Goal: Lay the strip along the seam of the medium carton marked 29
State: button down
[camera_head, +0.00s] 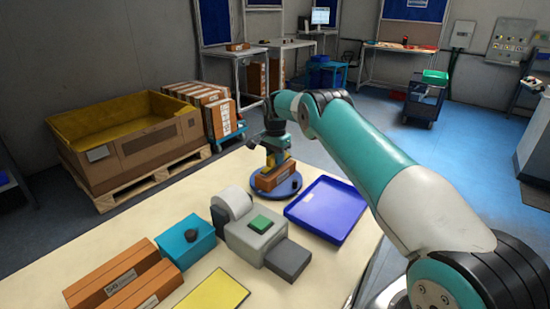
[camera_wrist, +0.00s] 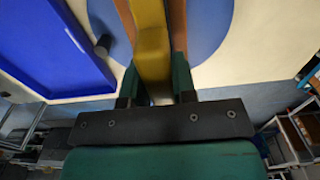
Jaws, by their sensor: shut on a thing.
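A small brown carton (camera_head: 268,183) lies on a round blue turntable (camera_head: 287,191) at the far end of the table; I cannot read its number. My gripper (camera_head: 273,162) is just above the carton, pointing down. In the wrist view its green fingers (camera_wrist: 155,85) are shut on a yellow piece (camera_wrist: 153,50), which runs down over the carton's top. Brown edges of the carton (camera_wrist: 178,22) show on both sides of the yellow piece. Whether the yellow piece touches the carton, and the seam beneath it, are hidden.
A blue tray (camera_head: 328,209) lies right of the turntable. A grey machine (camera_head: 255,240) with a green top, a teal box (camera_head: 186,243), a yellow sheet (camera_head: 212,294) and brown cartons (camera_head: 112,277) stand nearer. A large bin (camera_head: 130,150) on a pallet stands left of the table.

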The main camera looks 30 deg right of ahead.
jog(key=shift+s+f+b, duration=0.1)
jog(key=shift+f+b, duration=0.55)
jog(key=shift+f, duration=0.2)
dwell(1.7)
jog(key=shift+r+p, duration=1.85)
jog(key=shift+r, duration=1.85)
